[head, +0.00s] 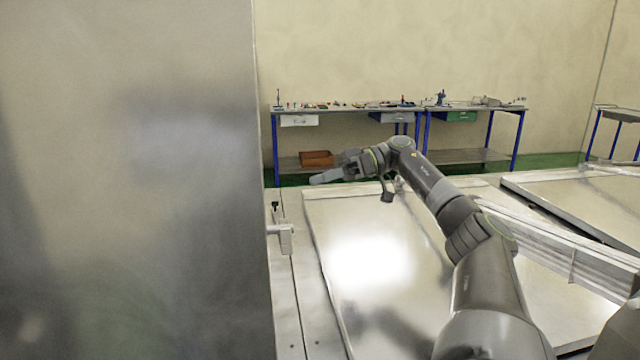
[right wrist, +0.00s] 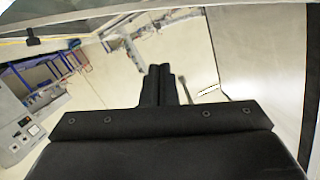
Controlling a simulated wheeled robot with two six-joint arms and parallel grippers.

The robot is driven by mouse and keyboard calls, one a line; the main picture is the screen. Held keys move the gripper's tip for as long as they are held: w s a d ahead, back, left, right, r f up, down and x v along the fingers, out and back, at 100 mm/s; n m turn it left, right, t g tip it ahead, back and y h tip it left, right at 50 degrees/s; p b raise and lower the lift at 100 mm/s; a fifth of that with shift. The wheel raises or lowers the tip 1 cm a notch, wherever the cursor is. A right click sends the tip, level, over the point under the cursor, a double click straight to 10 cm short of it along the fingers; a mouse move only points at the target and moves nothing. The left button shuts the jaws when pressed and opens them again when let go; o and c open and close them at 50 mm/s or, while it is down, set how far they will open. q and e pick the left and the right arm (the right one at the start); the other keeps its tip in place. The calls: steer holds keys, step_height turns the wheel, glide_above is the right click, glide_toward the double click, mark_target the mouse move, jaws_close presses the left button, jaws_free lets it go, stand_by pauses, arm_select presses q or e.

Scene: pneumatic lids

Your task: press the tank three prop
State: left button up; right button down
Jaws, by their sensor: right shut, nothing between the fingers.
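A large raised metal panel (head: 125,180), which looks like an open tank lid, fills the left of the head view. It also shows at the right of the right wrist view (right wrist: 260,70). My right gripper (head: 322,178) reaches out to the left above the far edge of a flat closed lid (head: 365,260). Its fingers (right wrist: 160,72) are shut together and empty, apart from the raised panel. A thin dark rod (right wrist: 185,88) shows just right of the fingers in the wrist view; I cannot tell whether it is the prop. My left gripper is out of view.
A small bracket with a bar (head: 283,236) stands on the strip between the panel and closed lid. Another lid (head: 590,205) lies at the right. Workbenches (head: 350,112) line the back wall. A grey control box with buttons (right wrist: 20,130) shows at the wrist view's left.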

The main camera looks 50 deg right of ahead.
steer(key=w+a+f+p, duration=0.2)
steer(key=w+a+f, duration=0.1)
steer(key=a+f, duration=0.2)
steer(key=shift+a+f, duration=0.2)
steer(key=shift+a, duration=0.9)
step_height(320, 180, down, 9)
steer(key=s+a+n+b, duration=0.1)
steer(key=s+a, duration=0.1)
steer(key=shift+s, duration=0.25)
steer(key=shift+r, duration=0.15)
